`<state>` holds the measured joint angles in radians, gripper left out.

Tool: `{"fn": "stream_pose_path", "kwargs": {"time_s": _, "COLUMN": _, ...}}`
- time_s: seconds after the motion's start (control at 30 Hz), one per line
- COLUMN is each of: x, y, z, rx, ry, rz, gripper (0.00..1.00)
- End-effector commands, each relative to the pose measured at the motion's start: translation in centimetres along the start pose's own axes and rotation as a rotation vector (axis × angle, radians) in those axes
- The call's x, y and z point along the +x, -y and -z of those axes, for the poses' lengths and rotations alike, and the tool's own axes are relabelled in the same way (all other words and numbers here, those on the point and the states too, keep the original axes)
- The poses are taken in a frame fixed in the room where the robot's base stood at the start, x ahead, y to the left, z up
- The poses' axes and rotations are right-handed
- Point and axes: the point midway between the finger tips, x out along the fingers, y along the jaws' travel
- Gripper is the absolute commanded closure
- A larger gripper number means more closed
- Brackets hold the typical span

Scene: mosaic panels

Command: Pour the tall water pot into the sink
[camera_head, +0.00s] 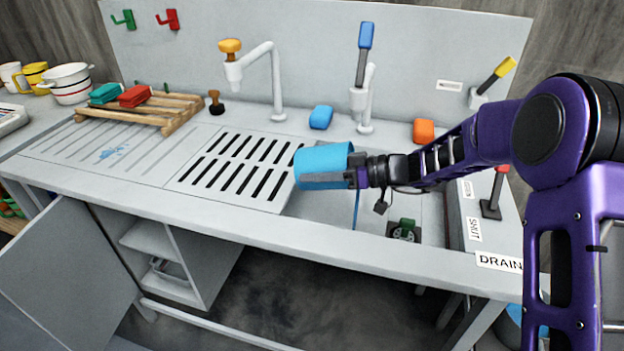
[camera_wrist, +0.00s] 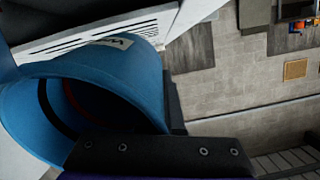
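The blue pot (camera_head: 322,165) is held up over the left part of the sink (camera_head: 322,205), next to the slotted drainboard. It looks tipped onto its side. My gripper (camera_head: 352,172) is shut on the pot at its right side. In the wrist view the pot (camera_wrist: 120,75) fills the left, with its open mouth and dark inside showing and a white label on its wall. Dark gripper fingers (camera_wrist: 160,152) lie against it. A thin blue streak (camera_head: 356,208) shows below the pot; I cannot tell whether it is water.
Two taps (camera_head: 275,85) stand behind the sink. A blue sponge (camera_head: 320,117) and an orange block (camera_head: 424,131) lie by the back panel. A green piece (camera_head: 404,229) sits in the right basin over a dark drain. A wooden rack (camera_head: 150,112) stands left. A cabinet door (camera_head: 65,265) hangs open.

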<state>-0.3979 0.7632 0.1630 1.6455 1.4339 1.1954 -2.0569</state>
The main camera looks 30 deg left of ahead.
Motion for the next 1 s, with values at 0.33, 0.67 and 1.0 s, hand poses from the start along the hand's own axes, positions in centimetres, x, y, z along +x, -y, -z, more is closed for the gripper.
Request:
{"fn": "stream_pose_path", "kwargs": {"time_s": 0.33, "x": -0.4, "y": 0.0, "z": 0.1, "rx": 0.001, "ry": -0.030, "rz": 0.009, "gripper": 1.00}}
{"fn": "stream_pose_path", "kwargs": {"time_s": 0.67, "x": -0.8, "y": 0.1, "z": 0.3, "rx": 0.001, "ry": -0.057, "rz": 0.019, "gripper": 1.00}}
{"fn": "stream_pose_path", "kwargs": {"time_s": 1.0, "x": -1.2, "y": 0.1, "z": 0.5, "rx": 0.003, "ry": -0.101, "rz": 0.032, "gripper": 1.00}}
